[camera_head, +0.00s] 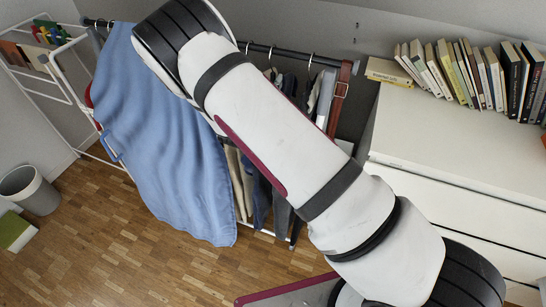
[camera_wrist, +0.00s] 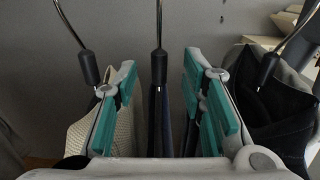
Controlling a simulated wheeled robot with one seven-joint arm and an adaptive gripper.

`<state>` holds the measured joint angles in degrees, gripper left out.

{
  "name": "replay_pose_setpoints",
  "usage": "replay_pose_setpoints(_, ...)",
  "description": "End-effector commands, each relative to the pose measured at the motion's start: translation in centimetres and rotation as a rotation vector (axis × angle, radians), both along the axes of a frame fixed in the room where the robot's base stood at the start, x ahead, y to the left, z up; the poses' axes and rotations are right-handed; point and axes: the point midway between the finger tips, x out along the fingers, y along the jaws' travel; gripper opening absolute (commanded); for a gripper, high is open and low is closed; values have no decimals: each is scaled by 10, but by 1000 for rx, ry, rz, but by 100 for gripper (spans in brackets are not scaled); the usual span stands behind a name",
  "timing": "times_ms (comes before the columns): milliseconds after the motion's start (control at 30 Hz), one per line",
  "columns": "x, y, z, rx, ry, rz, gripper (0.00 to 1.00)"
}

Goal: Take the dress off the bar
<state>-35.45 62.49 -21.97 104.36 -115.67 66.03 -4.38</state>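A dark bar (camera_head: 285,52) carries several garments on hangers. A large light-blue cloth (camera_head: 170,150) hangs at its left end; I cannot tell whether this is the dress. My gripper (camera_wrist: 160,68) is open, its teal-padded fingers on either side of a hanger with a black neck (camera_wrist: 159,68). A dark narrow garment (camera_wrist: 160,120) hangs below that hanger, between the fingers. The fingers look apart from the hanger. The gripper is hidden behind my arm in the head view. The bar is above the wrist view.
A beige knitted garment (camera_wrist: 78,135) hangs left of the fingers and a black one (camera_wrist: 275,115) right. A brown belt (camera_head: 340,95) hangs at the bar's right. A white dresser (camera_head: 450,145) with books stands right. A grey bin (camera_head: 32,190) stands left; the wooden floor (camera_head: 120,245) is clear.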

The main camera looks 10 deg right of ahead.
Motion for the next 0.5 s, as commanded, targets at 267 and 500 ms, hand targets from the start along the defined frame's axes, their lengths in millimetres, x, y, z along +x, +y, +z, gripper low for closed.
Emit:
replay_pose_setpoints(267,28,-20,3,-1,-1,-2,38)
replay_pose_setpoints(500,30,-22,3,-1,-1,-1,38)
